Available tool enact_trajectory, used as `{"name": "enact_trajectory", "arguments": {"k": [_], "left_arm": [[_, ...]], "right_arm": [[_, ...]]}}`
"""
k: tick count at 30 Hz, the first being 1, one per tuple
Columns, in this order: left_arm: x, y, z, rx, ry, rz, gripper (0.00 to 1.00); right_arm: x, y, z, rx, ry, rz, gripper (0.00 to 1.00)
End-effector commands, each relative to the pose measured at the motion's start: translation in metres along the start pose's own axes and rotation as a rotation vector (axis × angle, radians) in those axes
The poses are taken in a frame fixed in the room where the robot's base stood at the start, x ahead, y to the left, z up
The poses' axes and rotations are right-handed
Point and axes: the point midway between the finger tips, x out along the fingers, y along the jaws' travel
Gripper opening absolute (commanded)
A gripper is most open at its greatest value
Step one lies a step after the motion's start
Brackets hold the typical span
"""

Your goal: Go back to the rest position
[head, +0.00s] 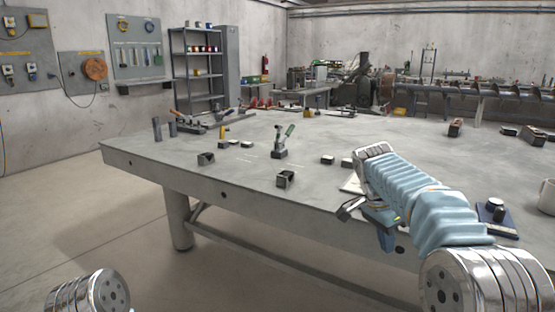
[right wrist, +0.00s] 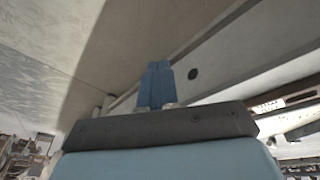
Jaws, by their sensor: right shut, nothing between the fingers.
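My right arm reaches in from the lower right in the head view, in light blue ribbed covering. My right gripper (head: 387,245) hangs down by the front edge of the grey table (head: 240,167). In the right wrist view its two blue fingers (right wrist: 155,85) lie together, shut with nothing between them. The table edge with a round hole shows close beyond them. Only a metal joint of my left arm shows at the lower left; the left gripper is out of view.
A toggle clamp (head: 280,150), small dark blocks (head: 285,179) and a brown-and-black block (head: 455,128) stand on the table. A mug (head: 547,196) and a dark blue item (head: 495,212) are at the right. Shelves (head: 200,70) stand behind. The floor in front left is clear.

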Motion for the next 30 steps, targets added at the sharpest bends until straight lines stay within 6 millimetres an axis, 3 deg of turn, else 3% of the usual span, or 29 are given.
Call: {"name": "enact_trajectory", "arguments": {"k": [5,10,14,18,21,24,27,30], "left_arm": [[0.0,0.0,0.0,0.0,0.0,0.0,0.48],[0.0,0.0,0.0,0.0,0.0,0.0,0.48],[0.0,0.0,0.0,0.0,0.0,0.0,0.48],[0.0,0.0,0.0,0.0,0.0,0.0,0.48],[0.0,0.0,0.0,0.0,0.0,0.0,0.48],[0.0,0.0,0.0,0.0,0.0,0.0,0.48],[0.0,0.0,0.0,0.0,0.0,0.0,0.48],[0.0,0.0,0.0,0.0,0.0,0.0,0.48]], "right_arm": [[0.09,-0.025,0.032,-0.223,-0.068,-0.023,0.0],[0.204,-0.031,0.093,-0.491,-0.182,-0.1,0.0],[0.283,-0.011,0.152,-0.666,-0.277,-0.189,0.0],[0.349,0.033,0.224,-0.819,-0.366,-0.31,0.0],[0.376,0.075,0.272,-0.902,-0.407,-0.401,0.0],[0.386,0.114,0.31,-0.963,-0.422,-0.479,0.0],[0.386,0.142,0.333,-1.002,-0.418,-0.534,0.0],[0.384,0.157,0.343,-1.025,-0.409,-0.563,0.0]]}}
